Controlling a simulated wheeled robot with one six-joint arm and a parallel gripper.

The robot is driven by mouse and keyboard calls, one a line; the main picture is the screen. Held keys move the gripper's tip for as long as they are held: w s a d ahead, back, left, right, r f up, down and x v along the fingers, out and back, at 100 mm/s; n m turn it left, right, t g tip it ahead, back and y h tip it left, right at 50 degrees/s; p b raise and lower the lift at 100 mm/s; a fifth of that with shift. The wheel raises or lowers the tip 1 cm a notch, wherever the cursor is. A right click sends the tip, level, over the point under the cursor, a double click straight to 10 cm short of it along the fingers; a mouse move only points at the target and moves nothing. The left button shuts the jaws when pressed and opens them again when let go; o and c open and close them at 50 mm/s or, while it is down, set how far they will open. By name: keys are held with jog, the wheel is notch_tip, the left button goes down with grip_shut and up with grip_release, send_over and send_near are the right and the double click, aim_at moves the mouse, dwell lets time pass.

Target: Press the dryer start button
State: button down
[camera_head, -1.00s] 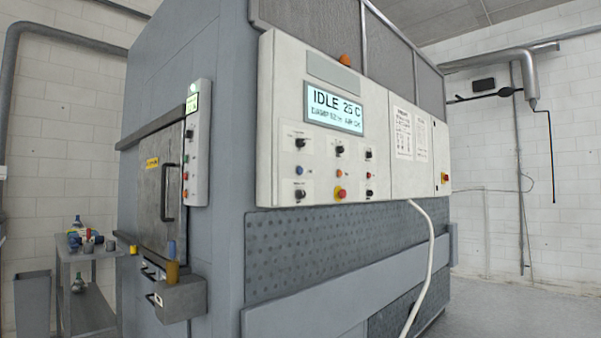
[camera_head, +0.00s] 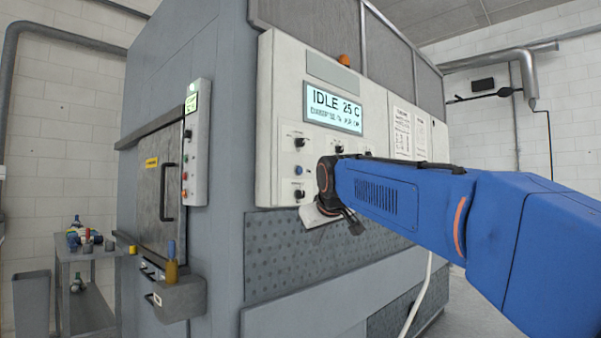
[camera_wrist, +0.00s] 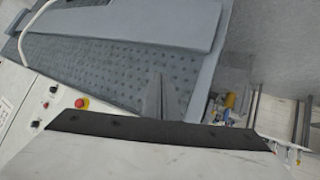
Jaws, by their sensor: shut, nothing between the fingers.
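The main control panel (camera_head: 283,110) has a lit screen (camera_head: 335,108) reading "IDLE 25 C". A blue button (camera_head: 299,171) and black knobs show in its left column; my blue arm covers most of the other controls. I cannot read which button is the dryer start. A narrow panel (camera_head: 196,150) by the door carries a small green screen and several buttons. My gripper (camera_wrist: 163,95) is shut and empty in the wrist view, its grey fingers in front of the dimpled side. There, a red button (camera_wrist: 82,103) shows to its left. The fingertips look apart from any button.
The grey machine (camera_head: 225,120) fills the middle. A grey box (camera_head: 182,300) juts out below the door (camera_head: 158,195). A cart (camera_head: 88,275) with bottles stands at the left, beside a grey bin (camera_head: 33,305). A white hose (camera_head: 420,295) hangs below the panel.

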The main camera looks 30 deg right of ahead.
aim_at(299, 170)
jog(key=w+d+r+t+h, duration=0.1)
jog(key=w+d+r, duration=0.5)
jog(key=r, duration=0.4)
jog(key=w+d+r+t+h, duration=0.2)
jog(key=w+d+r, duration=0.4)
jog(key=w+r, duration=0.3)
jog(key=shift+r, duration=0.65)
jog(key=shift+w, duration=0.1)
jog(key=w+a, duration=0.3)
jog(key=w, duration=0.5)
jog(key=shift+w, duration=0.25)
dwell(0.5)
jog(key=shift+w+a, duration=0.15)
jog(key=shift+w, duration=0.15)
jog(key=shift+w+a, duration=0.15)
jog(key=shift+w, duration=0.25)
dwell(1.0)
dwell(0.3)
jog(key=shift+s+d, duration=0.35)
jog(key=shift+s, duration=0.5)
